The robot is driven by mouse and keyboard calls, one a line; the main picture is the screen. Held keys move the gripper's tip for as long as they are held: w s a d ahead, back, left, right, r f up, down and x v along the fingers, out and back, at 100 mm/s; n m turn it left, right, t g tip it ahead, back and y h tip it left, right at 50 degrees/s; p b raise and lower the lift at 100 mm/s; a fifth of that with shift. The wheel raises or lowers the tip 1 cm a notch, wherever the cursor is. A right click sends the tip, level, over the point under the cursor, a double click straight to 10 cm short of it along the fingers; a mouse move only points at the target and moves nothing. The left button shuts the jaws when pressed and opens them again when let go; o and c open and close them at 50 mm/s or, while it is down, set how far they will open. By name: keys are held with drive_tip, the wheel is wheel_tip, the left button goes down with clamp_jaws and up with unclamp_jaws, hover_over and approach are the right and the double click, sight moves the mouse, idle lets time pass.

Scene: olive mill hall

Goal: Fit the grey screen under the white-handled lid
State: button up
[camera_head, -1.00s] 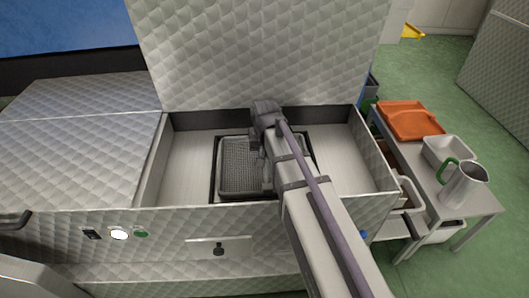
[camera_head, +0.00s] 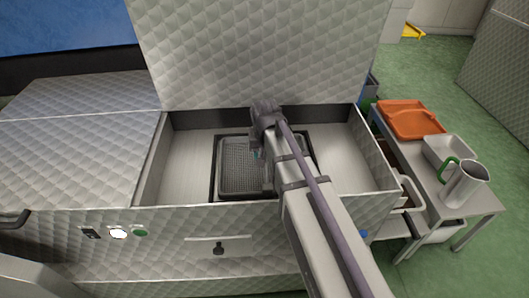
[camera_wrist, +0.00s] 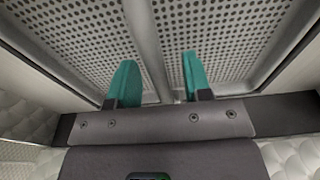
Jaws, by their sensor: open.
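The grey screen (camera_head: 240,170), a perforated panel with a raised rim, lies in a dark-edged opening in the box floor under the raised quilted lid (camera_head: 260,55). No white handle shows on the lid's visible face. In the wrist view the screen (camera_wrist: 210,45) fills the top, with a grey bar between its perforated halves. My gripper (camera_wrist: 160,80) is open and empty, its teal fingertips on either side of this bar. I cannot tell whether they touch it. In the head view my arm covers the screen's right part.
The quilted box walls (camera_head: 378,150) surround the opening on the sides and front. On the right, a side table (camera_head: 484,208) carries an orange tray (camera_head: 410,118), a white tub (camera_head: 447,150) and a metal jug (camera_head: 465,183) with a green handle. Green floor lies beyond.

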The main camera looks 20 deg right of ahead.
sight(265, 154)
wheel_tip(265, 154, up, 11)
drive_tip(key=s+p, duration=0.1)
drive_tip(key=p, duration=0.9)
drive_tip(key=shift+s+p, duration=0.15)
drive_tip(key=shift+p, duration=0.25)
drive_tip(key=shift+a+f, duration=0.1)
drive_tip(key=shift+f, duration=0.05)
drive_tip(key=shift+s, duration=0.1)
drive_tip(key=s+n+g, duration=0.1)
drive_tip(key=s+n, duration=0.1)
drive_tip(key=s, duration=1.1)
wheel_tip(265, 154, up, 26)
drive_tip(key=p, duration=2.6)
drive_tip(key=shift+s+r, duration=0.2)
drive_tip(key=shift+s, duration=0.15)
